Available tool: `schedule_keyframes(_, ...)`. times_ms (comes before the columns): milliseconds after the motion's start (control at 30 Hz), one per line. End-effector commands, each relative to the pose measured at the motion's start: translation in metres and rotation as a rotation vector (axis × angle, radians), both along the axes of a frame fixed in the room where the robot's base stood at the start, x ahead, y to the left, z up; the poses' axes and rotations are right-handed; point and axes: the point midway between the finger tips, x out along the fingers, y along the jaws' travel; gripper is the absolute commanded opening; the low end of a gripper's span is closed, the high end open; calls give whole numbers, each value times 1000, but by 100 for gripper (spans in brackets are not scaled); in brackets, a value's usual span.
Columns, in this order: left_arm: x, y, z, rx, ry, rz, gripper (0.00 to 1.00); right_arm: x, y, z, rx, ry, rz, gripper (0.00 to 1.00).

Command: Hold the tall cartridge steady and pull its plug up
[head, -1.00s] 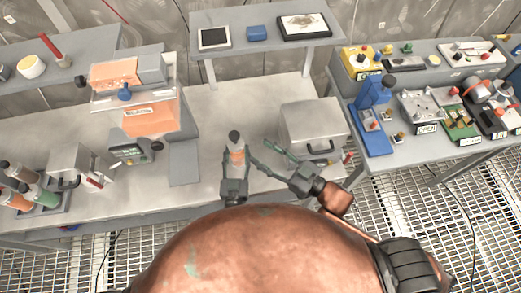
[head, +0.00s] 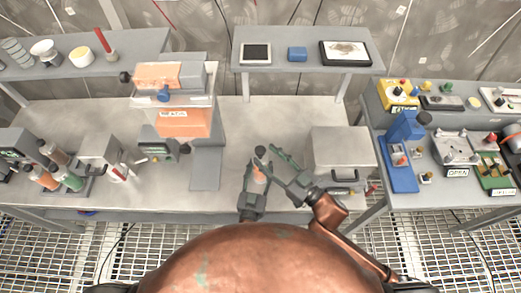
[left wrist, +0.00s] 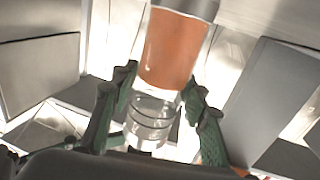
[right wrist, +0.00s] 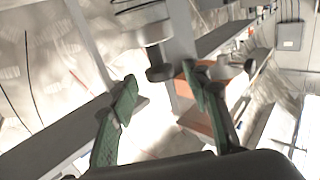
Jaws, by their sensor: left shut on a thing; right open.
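The tall cartridge (head: 260,173) has an orange body and a dark top (head: 260,152); it stands nearly upright above the bench front. My left gripper (head: 254,188) is shut on its lower part. In the left wrist view, the green fingers clasp the clear lower section below the orange fill (left wrist: 172,50). My right gripper (head: 270,158) is open, its green fingers just right of the cartridge top. In the right wrist view (right wrist: 158,85), a grey stepped piece with a dark knob (right wrist: 160,72) shows beyond the fingertips; I cannot tell whether it is the plug.
A grey metal case (head: 340,150) stands close right of my right gripper. An orange and grey press (head: 184,122) stands to the left. Several cartridges (head: 58,170) stand at the far left. A blue stand (head: 402,150) is on the right table. Bench behind the cartridge is clear.

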Motion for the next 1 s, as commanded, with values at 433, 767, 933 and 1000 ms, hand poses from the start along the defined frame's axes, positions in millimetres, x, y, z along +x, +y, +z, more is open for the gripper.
schedule_keyframes(433, 0, 0, -1, 1, 2, 0, 12, 27, 27, -1, -1, 1, 0, 44)
schedule_keyframes(767, 0, 0, -1, 1, 2, 1, 12, 27, 27, 0, -1, 1, 0, 34)
schedule_keyframes(933, 0, 0, -1, 1, 1, 1, 12, 27, 27, 0, -1, 1, 0, 22)
schedule_keyframes(1000, 0, 0, -1, 1, 2, 1, 12, 27, 27, 0, -1, 1, 0, 18)
